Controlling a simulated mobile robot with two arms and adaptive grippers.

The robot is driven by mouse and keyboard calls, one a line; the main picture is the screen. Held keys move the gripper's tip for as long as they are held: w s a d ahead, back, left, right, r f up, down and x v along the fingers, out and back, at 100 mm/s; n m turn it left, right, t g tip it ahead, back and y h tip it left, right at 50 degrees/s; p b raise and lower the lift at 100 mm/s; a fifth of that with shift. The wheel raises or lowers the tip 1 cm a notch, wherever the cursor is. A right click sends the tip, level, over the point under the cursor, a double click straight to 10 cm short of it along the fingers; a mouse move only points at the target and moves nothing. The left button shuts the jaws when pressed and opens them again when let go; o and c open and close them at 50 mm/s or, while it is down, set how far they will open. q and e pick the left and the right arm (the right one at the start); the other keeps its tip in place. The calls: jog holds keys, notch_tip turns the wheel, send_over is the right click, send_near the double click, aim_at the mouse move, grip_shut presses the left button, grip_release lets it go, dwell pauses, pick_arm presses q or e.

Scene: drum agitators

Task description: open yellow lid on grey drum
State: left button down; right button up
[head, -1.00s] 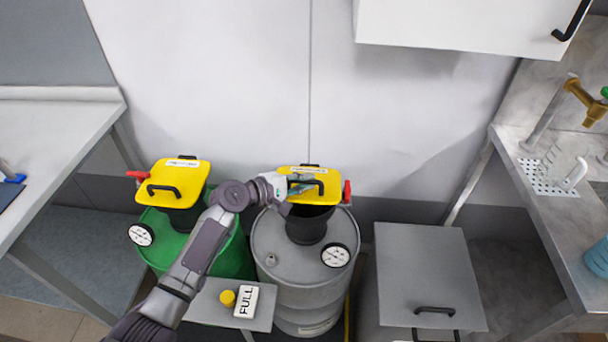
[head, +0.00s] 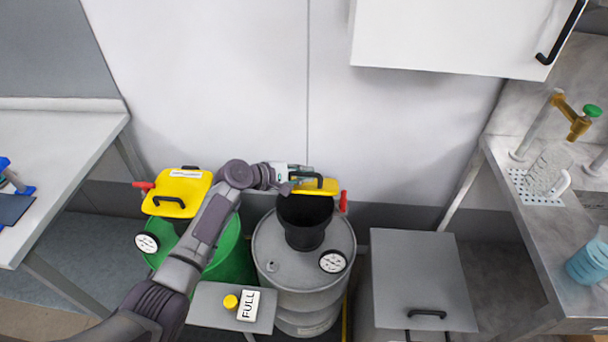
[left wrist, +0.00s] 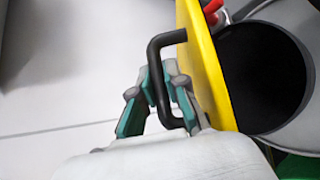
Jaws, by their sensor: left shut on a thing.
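The grey drum (head: 288,262) stands in the middle of the head view with a black funnel (head: 304,226) on top. Its yellow lid (head: 328,186) is tilted up at the back of the funnel, so the dark funnel mouth shows. My left gripper (head: 306,179) is shut on the lid's black handle (head: 319,182). In the left wrist view the teal-padded fingers sit around the handle (left wrist: 155,75), with the yellow lid (left wrist: 205,65) steeply raised beside the open funnel (left wrist: 262,75). My right gripper is not in view.
A green drum (head: 230,255) with a shut yellow lid (head: 180,190) stands at left, partly behind my arm. A small table (head: 212,308) holds a FULL sign (head: 248,304). A grey bin (head: 418,270) stands at right. The wall is close behind the lid.

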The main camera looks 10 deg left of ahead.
pick_arm(q)
jog(key=shift+r, duration=0.1)
jog(key=c, duration=1.4)
grip_release()
jog(key=shift+c, duration=0.2)
jog(key=v, duration=1.2)
